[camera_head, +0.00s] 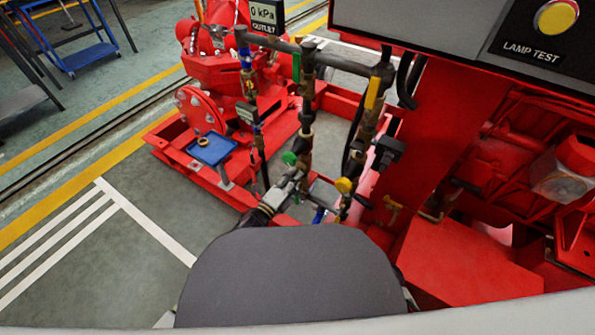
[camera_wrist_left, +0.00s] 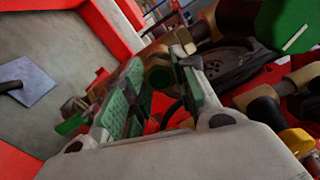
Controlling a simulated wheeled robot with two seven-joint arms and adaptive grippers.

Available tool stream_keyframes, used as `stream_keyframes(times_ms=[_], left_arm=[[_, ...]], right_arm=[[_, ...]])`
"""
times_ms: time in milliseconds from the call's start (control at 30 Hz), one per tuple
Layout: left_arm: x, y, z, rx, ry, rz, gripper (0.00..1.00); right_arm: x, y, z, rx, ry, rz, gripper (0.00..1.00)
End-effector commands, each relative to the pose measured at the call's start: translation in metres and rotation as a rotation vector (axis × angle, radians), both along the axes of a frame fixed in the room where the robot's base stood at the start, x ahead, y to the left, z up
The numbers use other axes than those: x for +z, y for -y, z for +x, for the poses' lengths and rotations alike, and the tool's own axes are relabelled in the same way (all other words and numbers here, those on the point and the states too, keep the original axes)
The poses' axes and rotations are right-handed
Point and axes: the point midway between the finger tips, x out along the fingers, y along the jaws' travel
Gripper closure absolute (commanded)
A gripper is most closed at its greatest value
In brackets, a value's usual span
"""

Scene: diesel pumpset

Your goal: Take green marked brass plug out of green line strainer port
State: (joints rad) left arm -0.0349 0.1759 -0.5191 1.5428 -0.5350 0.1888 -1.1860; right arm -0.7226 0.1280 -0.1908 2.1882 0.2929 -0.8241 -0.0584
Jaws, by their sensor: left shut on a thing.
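My left gripper (camera_head: 297,177) reaches up from the lower middle of the head view to the pipework, just below a round green knob (camera_head: 289,158). In the left wrist view, its two green-padded fingers (camera_wrist_left: 160,68) are closed on a brass hexagonal plug (camera_wrist_left: 159,76), which shows between the fingertips. A large green knob (camera_wrist_left: 292,24) shows at the upper right there. I cannot tell whether the plug is still seated in the strainer port, as the fingers hide the join. The plug is too small to make out in the head view. My right gripper is not in view.
A yellow knob (camera_head: 343,185) sits on the neighbouring pipe close to the right. Vertical pipes with green (camera_head: 296,68) and yellow (camera_head: 373,92) levers rise behind the gripper. A blue tray (camera_head: 221,153) holding a brass ring (camera_head: 203,141) lies on the red frame at left.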

Motion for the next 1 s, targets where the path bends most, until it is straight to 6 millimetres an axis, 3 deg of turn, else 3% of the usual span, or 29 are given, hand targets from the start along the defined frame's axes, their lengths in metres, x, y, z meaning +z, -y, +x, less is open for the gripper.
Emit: stream_keyframes(times_ms=[1000], left_arm=[[0.0008,-0.0057,-0.0076,0.0,0.001,0.0,1.0]], right_arm=[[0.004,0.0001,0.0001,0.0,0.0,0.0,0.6]])
